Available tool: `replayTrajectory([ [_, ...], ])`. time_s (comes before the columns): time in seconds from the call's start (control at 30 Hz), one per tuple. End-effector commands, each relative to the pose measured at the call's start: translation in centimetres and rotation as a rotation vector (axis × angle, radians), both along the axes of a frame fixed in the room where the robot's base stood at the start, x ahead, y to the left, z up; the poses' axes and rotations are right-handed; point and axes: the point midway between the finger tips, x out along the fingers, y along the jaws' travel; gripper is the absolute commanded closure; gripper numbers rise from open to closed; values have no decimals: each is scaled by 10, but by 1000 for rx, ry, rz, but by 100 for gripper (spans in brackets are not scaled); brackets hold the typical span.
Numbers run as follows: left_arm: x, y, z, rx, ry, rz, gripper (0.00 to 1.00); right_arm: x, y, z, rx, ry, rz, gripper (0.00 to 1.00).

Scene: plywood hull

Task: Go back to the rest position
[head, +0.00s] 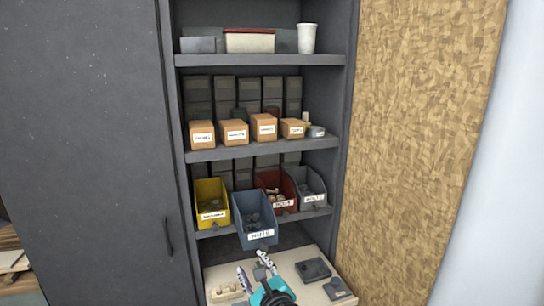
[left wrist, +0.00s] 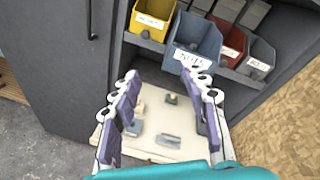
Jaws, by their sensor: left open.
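My left gripper (head: 254,270) shows at the bottom of the head view, in front of the cabinet's lower part. In the left wrist view its two fingers (left wrist: 163,95) are spread apart with nothing between them. It is above a pale board (head: 285,262) that carries several small grey pieces. A blue-grey bin (head: 255,220) stands just beyond the gripper and sticks out past its shelf; it also shows in the left wrist view (left wrist: 195,42). My right gripper is in neither view.
A yellow bin (head: 211,203), a red bin (head: 276,190) and a grey bin (head: 309,189) share the bin shelf. Cardboard boxes (head: 234,133) stand on the shelf above. A dark cabinet door (head: 90,140) is at left and a chipboard panel (head: 415,140) at right.

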Motion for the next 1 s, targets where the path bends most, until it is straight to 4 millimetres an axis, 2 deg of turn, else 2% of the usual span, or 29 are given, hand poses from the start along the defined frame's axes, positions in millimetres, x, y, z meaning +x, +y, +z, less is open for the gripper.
replayTrajectory([
  [0.03, -5, 15, -5, -67, 11, 30, 56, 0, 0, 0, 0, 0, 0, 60],
  [0.17, -22, 53, -24, -299, 37, 125, 56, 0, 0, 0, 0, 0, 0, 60],
  [0.27, -42, 83, -42, -522, 49, 227, 56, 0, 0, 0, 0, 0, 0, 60],
  [0.37, -73, 114, -64, -808, 48, 376, 56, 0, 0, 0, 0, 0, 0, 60],
  [0.43, -103, 133, -84, -1063, 31, 521, 56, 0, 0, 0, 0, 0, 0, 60],
  [0.5, -134, 144, -103, -1335, -3, 684, 56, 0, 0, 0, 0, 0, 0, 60],
  [0.6, -170, 146, -122, -1674, -63, 898, 56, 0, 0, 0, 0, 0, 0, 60],
  [0.7, -192, 141, -133, -1917, -118, 1062, 56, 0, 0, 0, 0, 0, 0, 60],
  [0.83, -205, 134, -138, -2089, -160, 1181, 56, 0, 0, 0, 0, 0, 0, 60],
  [1.0, -208, 132, -139, -2133, -169, 1210, 56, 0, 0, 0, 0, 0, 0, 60],
])
